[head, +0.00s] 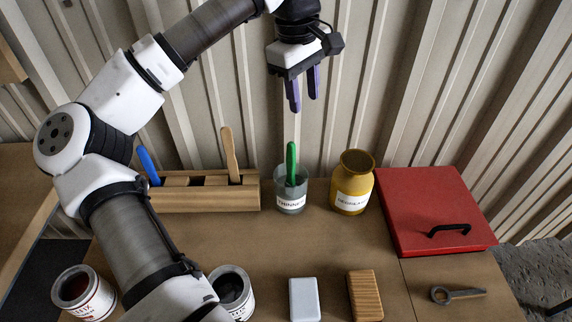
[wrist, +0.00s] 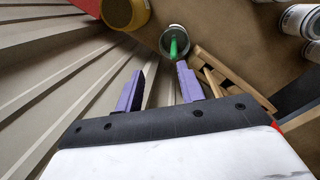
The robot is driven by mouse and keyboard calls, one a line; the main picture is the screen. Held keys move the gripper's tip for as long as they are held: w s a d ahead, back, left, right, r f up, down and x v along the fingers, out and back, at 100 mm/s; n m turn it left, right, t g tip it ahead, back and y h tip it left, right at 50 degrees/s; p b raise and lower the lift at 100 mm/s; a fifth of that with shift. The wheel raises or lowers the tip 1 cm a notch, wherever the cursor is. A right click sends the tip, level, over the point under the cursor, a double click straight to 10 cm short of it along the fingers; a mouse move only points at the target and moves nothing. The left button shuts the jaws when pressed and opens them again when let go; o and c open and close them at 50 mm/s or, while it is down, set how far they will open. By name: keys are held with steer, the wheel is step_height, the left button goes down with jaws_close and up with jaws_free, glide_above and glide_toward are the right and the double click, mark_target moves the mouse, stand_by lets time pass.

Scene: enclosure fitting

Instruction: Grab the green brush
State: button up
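The green brush (head: 291,163) stands handle up in a grey glass jar (head: 291,206) with a white label. Its lower end is hidden in the jar. In the wrist view the green handle (wrist: 173,48) shows inside the round jar (wrist: 182,34), beyond the fingertips. My gripper (head: 303,104) has two purple fingers pointing down, with a gap between them and nothing in it. It hangs above the jar, apart from the brush. In the wrist view my gripper (wrist: 158,75) also shows its fingers apart and empty.
A yellow jar (head: 352,183) stands close right of the glass jar. A wooden rack (head: 205,197) with a blue-handled and a wooden-handled tool is on the left. A red case (head: 432,208) lies at right. A ribbed wall (head: 345,70) rises behind.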

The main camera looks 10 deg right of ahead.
mark_target(291, 143)
steer(key=shift+y, duration=0.7)
steer(key=f, duration=0.2)
steer(key=w+a+f, duration=0.1)
steer(key=f, duration=0.2)
steer(key=a+f+p, duration=0.1)
steer(key=f, duration=0.2)
steer(key=shift+w, duration=0.2)
steer(key=shift+s+f+p, duration=0.15)
steer(key=shift+f+p, duration=0.3)
steer(key=shift+f, duration=1.1)
steer(key=shift+s+f+p, duration=0.1)
steer(key=shift+f+p, duration=0.3)
steer(key=shift+f, duration=1.15)
steer(key=shift+c, duration=0.2)
jaws_close()
